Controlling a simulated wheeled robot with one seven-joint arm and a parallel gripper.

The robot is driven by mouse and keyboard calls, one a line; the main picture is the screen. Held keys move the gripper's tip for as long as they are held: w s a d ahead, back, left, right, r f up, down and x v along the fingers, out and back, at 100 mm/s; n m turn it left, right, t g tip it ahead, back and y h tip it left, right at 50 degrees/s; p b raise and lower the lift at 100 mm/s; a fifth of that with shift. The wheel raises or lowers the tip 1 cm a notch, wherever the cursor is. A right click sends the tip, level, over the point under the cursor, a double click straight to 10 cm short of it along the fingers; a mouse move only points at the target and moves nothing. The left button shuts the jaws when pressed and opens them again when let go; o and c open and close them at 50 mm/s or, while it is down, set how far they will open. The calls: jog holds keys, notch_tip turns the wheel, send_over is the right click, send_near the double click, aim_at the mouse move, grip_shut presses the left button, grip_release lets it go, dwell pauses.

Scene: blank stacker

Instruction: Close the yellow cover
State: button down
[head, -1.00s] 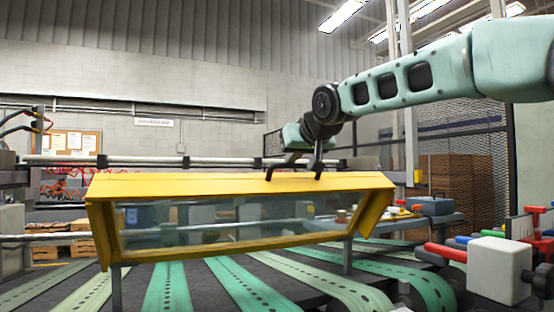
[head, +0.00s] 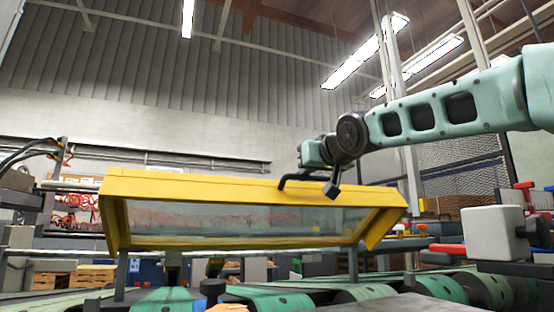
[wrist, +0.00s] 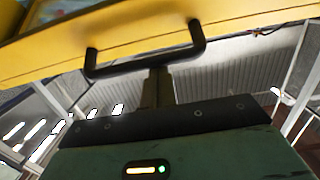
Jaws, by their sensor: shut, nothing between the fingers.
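The yellow cover (head: 190,187) is a long framed panel with a clear window, and it stands tilted over the conveyor in the head view. Its window spans the middle, and its lower edge is above the belts. A black U-shaped handle (head: 300,179) sits on its upper edge. The handle also shows in the wrist view (wrist: 125,69) against the yellow edge (wrist: 130,30). My gripper (head: 334,189) is at the right part of the handle, fingers shut and empty. In the wrist view my fingertips (wrist: 157,70) meet the handle bar; whether they touch it I cannot tell.
Green belts (head: 165,300) run below the cover. A white block-shaped part (head: 492,232) with a black knob stands at the right, near red and blue pieces. Grey posts (head: 353,262) stand under the cover. The space above the cover is open apart from my arm.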

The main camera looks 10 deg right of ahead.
jog(key=s+f+t+b, duration=0.2)
jog(key=f+b, duration=0.6)
jog(key=b, duration=0.7)
jog(key=s+d+f+t+b, duration=0.1)
jog(key=s+f+t+b, duration=0.1)
jog(key=f+b, duration=0.6)
jog(key=s+b, duration=0.1)
jog(key=b, duration=0.6)
jog(key=shift+s+y, duration=0.4)
jog(key=shift+d, duration=0.1)
jog(key=s+d+b, duration=0.3)
jog(key=s+b, duration=0.1)
jog(key=s, duration=1)
jog(key=shift+s+f, duration=0.35)
jog(key=shift+f, duration=0.1)
